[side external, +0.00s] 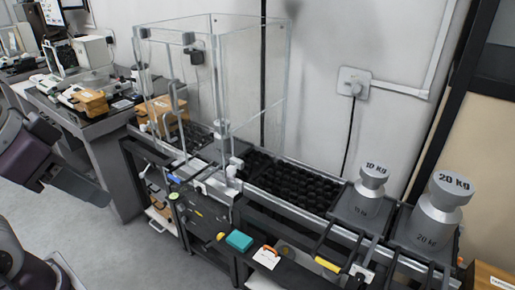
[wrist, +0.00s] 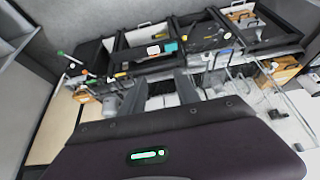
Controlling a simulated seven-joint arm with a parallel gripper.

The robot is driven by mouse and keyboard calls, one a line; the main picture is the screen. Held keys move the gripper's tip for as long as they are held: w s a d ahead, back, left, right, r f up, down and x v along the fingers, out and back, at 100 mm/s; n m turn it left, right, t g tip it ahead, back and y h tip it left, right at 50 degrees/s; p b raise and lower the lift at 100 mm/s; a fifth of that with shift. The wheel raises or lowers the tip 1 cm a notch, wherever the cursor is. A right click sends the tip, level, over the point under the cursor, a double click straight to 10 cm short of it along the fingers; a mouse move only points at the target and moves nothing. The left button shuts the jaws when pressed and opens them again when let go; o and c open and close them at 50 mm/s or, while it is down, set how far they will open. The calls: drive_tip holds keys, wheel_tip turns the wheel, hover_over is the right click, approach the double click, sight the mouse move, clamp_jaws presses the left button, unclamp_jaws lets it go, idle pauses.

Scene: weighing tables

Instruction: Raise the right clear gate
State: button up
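A tall clear enclosure (side external: 250,75) with metal edges stands on the dark weighing table. The clear front panels meet at a front corner post; the right clear gate (side external: 202,105) appears as the front panel nearest this post, beside a curved grey handle (side external: 173,97). Its see-through edges are hard to separate, and I cannot tell its exact height. In the wrist view, my gripper (wrist: 162,86) has its two fingers apart with nothing seen between them. It is away from the gate.
A 10 kg weight (side external: 371,183) and a 20 kg weight (side external: 439,208) stand on the right of the bench. A teal block (side external: 239,240) lies on the front ledge. Another bench (side external: 95,125) with wooden boxes stands at left. The floor in front is clear.

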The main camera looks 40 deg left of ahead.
sight(230, 171)
wheel_tip(230, 171, up, 5)
drive_tip(key=w, duration=0.1)
drive_tip(key=w+a+t, duration=0.3)
drive_tip(key=w+t, duration=0.1)
drive_tip(key=w, duration=0.7)
drive_tip(key=w+a+f+t, duration=0.1)
drive_tip(key=w+a+t, duration=0.3)
drive_tip(key=w, duration=0.8)
drive_tip(key=w+a+t, duration=0.3)
drive_tip(key=w+t, duration=0.1)
drive_tip(key=w, duration=0.7)
wheel_tip(230, 171, down, 32)
drive_tip(key=w, duration=0.7)
drive_tip(key=shift+d+f, duration=0.2)
drive_tip(key=shift+f, duration=0.05)
drive_tip(key=shift+w, duration=0.2)
clamp_jaws()
drive_tip(key=shift+s+f, duration=0.1)
